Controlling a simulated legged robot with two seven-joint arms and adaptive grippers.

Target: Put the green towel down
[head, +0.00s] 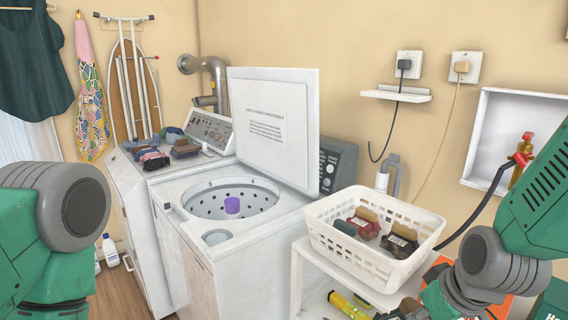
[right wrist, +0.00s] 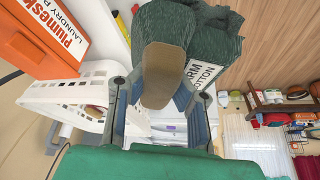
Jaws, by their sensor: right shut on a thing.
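The green towel (right wrist: 178,25) is a dark green folded bundle with a tan band and a white label with print that includes "COTTON". My right gripper (right wrist: 158,95) is shut on it in the right wrist view, with a finger on each side of the bundle.
A white basket (head: 328,239) holding several dark and red folded bundles stands on a white shelf unit right of the open washer (head: 190,232). A purple cup (head: 232,205) is in the washer drum. More folded bundles (head: 152,160) lie on the machine behind. An orange box (right wrist: 40,35) shows in the wrist view.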

